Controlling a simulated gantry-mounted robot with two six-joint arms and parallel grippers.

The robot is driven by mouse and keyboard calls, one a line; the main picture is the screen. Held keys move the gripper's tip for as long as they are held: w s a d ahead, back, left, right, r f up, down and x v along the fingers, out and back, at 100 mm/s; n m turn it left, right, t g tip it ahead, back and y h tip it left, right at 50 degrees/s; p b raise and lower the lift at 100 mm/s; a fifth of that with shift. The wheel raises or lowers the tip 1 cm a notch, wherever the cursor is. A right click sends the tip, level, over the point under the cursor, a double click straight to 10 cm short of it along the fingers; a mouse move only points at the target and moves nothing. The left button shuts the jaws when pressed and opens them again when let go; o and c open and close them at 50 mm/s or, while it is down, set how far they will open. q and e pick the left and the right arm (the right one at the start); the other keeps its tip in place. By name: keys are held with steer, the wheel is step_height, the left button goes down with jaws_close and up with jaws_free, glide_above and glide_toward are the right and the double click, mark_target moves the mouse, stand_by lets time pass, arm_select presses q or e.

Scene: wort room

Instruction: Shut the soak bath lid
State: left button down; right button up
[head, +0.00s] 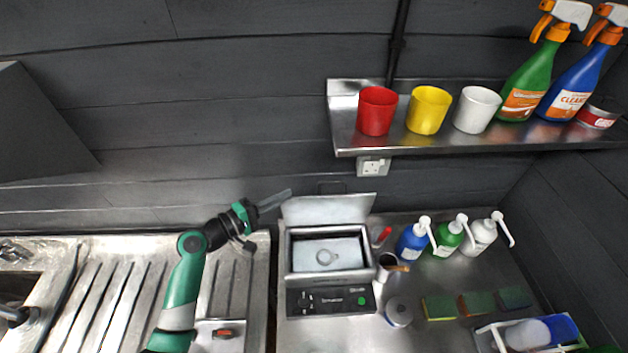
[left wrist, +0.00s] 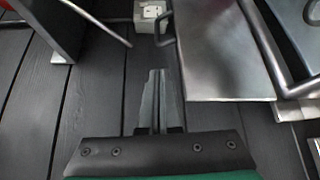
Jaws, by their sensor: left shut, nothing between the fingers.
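The soak bath (head: 292,279) is a steel box with a dark front panel, standing on the worktop. Its lid (head: 328,208) is open and stands up along the back edge, so the basin shows with a round object inside. My left gripper (head: 275,200) is shut and empty, just left of the raised lid and about level with it. In the left wrist view the shut fingers (left wrist: 158,98) point at the wall, and the steel lid (left wrist: 222,55) is to their right, with a visible gap. My right gripper is not in view.
A steel shelf (head: 480,141) above right holds cups and spray bottles. Several pump bottles (head: 412,243) and a small mug (head: 390,265) stand right of the bath. A wall socket (head: 373,167) is behind the lid. A ribbed drainer (head: 110,300) lies to the left.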

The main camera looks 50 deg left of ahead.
arm_select(q)
steer(key=w, duration=0.9)
steer(key=shift+w+d+f, duration=0.35)
steer(key=shift+d+f, duration=0.05)
